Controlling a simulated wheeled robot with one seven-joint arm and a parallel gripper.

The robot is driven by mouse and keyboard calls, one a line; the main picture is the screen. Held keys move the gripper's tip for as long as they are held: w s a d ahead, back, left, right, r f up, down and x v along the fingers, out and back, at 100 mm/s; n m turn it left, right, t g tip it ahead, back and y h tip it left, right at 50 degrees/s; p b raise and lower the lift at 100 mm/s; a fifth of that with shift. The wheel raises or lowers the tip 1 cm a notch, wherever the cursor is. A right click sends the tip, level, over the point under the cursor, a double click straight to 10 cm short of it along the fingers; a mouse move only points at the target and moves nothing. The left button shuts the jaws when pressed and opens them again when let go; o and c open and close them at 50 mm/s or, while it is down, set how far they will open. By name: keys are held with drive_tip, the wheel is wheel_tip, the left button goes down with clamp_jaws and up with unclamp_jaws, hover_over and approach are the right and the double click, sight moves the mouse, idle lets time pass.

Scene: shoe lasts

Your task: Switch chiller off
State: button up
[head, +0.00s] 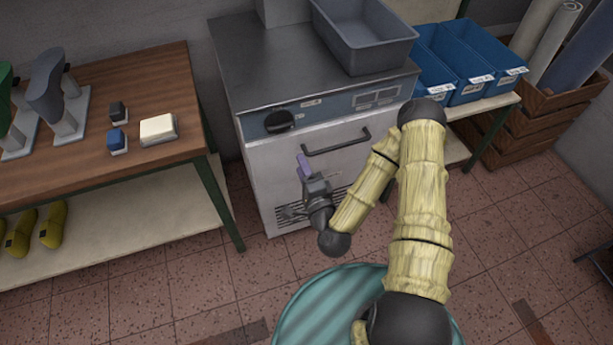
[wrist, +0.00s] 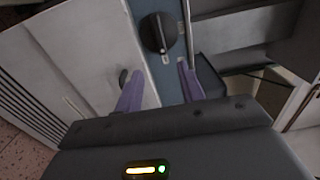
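The chiller (head: 300,160) is a white-fronted cabinet with a grey top, a dark handle and a blue control strip (head: 330,107). A black round knob (head: 279,121) sits at the left of the strip; it also shows in the wrist view (wrist: 157,33), beyond my fingers. My gripper (head: 304,165) is in front of the chiller's door, below the knob and apart from it. In the wrist view my two purple fingers (wrist: 160,88) stand apart with nothing between them. The knob's marks are too small to read.
A dark bar handle (head: 336,142) runs across the chiller's door close to my gripper. A grey tub (head: 363,36) stands on the chiller's top. A wooden table (head: 160,75) with shoe lasts is at the left; blue bins (head: 468,62) are at the right.

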drive_tip(key=shift+p+v, duration=1.35)
drive_tip(key=shift+p, duration=0.15)
drive_tip(key=s+d+r+n+g+h+p, duration=0.1)
drive_tip(key=d+r+n+g+h+p, duration=0.2)
drive_tip(key=r+n+g, duration=0.4)
drive_tip(key=s+d+r+n+g+p, duration=0.1)
drive_tip(key=d+r+n+g+p, duration=0.3)
drive_tip(key=n, duration=0.5)
drive_tip(key=s+d+r+g+h, duration=0.1)
drive_tip(key=s+d+r+g, duration=0.1)
drive_tip(key=s+r, duration=0.2)
drive_tip(key=s+d+r+m+g+h, duration=0.1)
drive_tip(key=s+d+r, duration=0.2)
drive_tip(key=r, duration=0.5)
drive_tip(key=shift+s+r+g+p, duration=0.15)
drive_tip(key=shift+s+g+p, duration=0.2)
drive_tip(key=shift+g+p, duration=0.1)
